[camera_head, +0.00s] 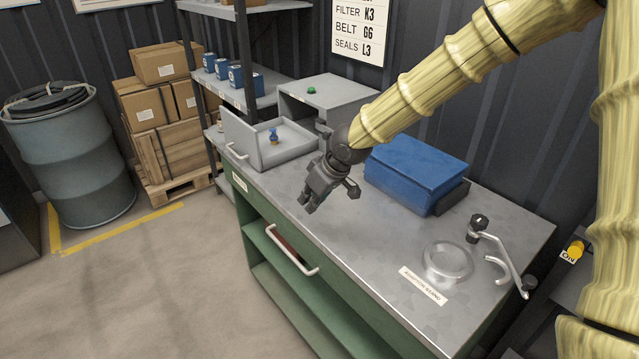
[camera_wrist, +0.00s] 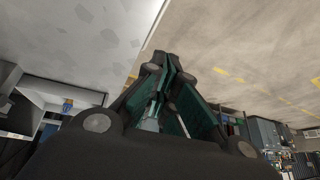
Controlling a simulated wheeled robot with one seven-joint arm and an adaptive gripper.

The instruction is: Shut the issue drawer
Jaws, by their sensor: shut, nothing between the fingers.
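The issue drawer (camera_head: 285,147) is a light grey tray on the bench, pulled well out of its grey housing (camera_head: 335,92). Its tall front panel (camera_head: 239,137) carries a pale handle (camera_head: 236,152) and faces left. A small blue item (camera_head: 274,136) with a brownish base is in the drawer. In the wrist view, part of the drawer (camera_wrist: 50,98) and the blue item (camera_wrist: 67,106) show at the left. My gripper (camera_head: 308,203) is shut and empty, above the bench's front edge, to the right of the drawer and apart from it. It also shows in the wrist view (camera_wrist: 168,62).
A blue box (camera_head: 412,170) stands behind my gripper on the bench (camera_head: 350,235). A round metal ring (camera_head: 447,262) and a crank-like metal part (camera_head: 500,255) lie at the right. A green knob (camera_head: 311,90) is on the housing. Floor before the bench is clear.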

